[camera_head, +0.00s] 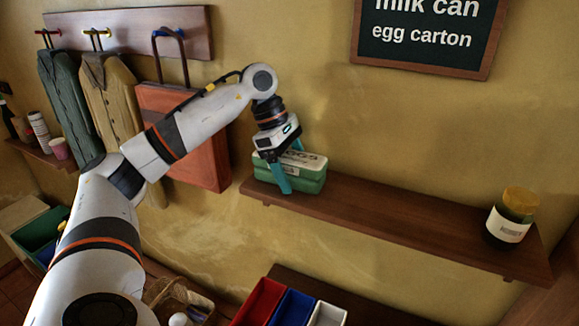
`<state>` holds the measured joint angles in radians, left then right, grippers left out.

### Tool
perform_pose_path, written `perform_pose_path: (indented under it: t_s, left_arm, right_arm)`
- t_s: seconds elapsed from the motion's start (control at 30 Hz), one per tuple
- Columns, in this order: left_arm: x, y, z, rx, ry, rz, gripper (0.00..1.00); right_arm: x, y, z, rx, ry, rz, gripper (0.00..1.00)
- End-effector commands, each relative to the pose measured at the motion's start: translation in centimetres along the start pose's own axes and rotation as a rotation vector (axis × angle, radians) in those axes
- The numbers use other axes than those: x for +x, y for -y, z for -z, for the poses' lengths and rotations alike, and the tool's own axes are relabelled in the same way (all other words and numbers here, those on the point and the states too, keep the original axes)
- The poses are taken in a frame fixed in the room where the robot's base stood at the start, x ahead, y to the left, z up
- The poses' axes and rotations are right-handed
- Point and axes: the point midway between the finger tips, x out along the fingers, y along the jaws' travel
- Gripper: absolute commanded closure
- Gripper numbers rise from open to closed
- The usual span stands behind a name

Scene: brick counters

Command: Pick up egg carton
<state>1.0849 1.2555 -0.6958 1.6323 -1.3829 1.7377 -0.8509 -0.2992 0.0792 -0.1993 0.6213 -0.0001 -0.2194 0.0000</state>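The green egg carton (308,178) with a pale label sits at the left end of the wooden wall shelf (385,217). My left gripper (276,178) points down at the carton's left half. Whether the fingers touch the carton is not clear. The gripper hides part of the lid and label. My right gripper does not show.
A jar with a yellow lid (510,217) stands at the shelf's right end. The shelf between is clear. Red, blue and white bins (263,299) sit below. A sign (425,35), coats (110,95) and a red bag (200,150) hang on the wall.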

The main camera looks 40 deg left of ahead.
Motion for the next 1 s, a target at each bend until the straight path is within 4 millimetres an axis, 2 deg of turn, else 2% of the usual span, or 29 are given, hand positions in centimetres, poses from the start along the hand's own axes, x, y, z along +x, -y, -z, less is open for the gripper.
perform_pose_path:
  t_s: [0.03, 0.27, 0.53, 0.67, 0.77, 1.0]
  left_arm:
    - [0.0, 0.0, 0.0, 0.0, 0.0, 0.0, 0.3]
    - [0.0, 0.0, 0.0, 0.0, 0.0, 0.0, 0.67]
    - [-0.1, 0.0, 0.1, 0.0, -0.001, 0.0, 0.68]
    - [-0.8, 0.1, 0.4, 0.001, -0.003, 0.003, 0.68]
    - [-1.9, 0.1, 0.9, 0.002, -0.004, 0.004, 0.68]
    - [-5.9, 0.1, 2.6, 0.004, -0.005, 0.004, 0.68]
  right_arm:
    - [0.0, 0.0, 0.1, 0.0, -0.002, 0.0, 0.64]
    - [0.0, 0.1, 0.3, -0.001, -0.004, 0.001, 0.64]
    - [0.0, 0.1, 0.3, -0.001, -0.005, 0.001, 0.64]
    - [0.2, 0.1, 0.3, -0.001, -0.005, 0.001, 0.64]
    - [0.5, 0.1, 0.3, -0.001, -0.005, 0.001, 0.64]
    - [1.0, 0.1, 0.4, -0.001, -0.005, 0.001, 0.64]
